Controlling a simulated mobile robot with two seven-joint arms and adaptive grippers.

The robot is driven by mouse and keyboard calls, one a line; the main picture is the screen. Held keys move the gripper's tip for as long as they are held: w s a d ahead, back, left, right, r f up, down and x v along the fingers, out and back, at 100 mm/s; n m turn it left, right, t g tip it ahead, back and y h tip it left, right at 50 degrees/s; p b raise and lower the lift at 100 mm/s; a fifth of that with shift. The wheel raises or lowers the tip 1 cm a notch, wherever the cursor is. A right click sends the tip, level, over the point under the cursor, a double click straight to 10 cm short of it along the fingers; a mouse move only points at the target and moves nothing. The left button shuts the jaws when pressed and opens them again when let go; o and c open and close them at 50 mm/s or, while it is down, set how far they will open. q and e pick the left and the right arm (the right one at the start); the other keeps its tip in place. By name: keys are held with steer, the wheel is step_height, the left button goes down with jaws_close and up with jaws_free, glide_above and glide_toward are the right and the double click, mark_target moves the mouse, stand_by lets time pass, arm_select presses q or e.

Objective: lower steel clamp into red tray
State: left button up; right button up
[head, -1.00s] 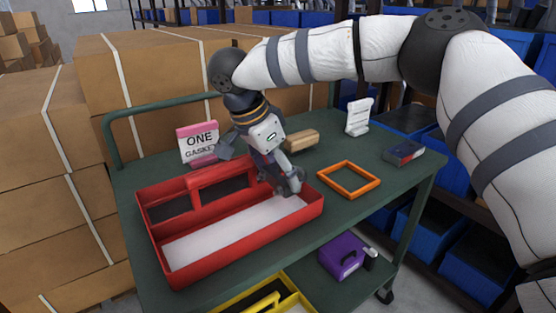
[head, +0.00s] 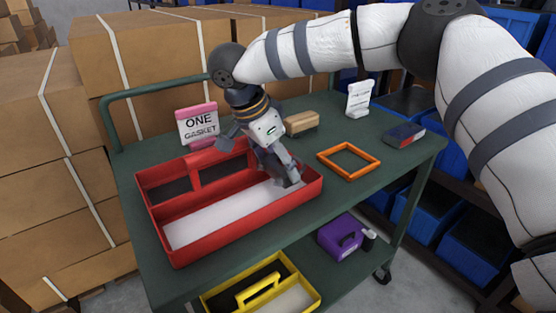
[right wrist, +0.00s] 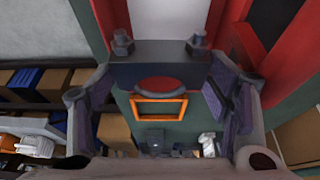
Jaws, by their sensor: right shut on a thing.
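My right gripper (head: 290,178) points down at the right end of the red tray (head: 240,219), over its long white-floored compartment. It is shut on the steel clamp, a dark grey block with two upright bolts (right wrist: 160,72) in the right wrist view. The clamp sits between the two finger pads, and red shows through its arched opening. In the head view the fingers largely hide the clamp, and I cannot tell whether it touches the tray floor. The red tray has a raised handle divider and a dark-floored rear compartment. My left gripper is out of view.
The tray stands on a green cart (head: 340,205). An orange frame (head: 348,161), a tan block (head: 301,123), a dark box (head: 404,134), a white stand (head: 358,99) and a "ONE GASKET" sign (head: 198,126) are around it. A yellow tray (head: 210,300) and purple case (head: 341,238) are below.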

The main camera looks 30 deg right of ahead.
steer(key=o, duration=1.4)
steer(key=v, duration=1.2)
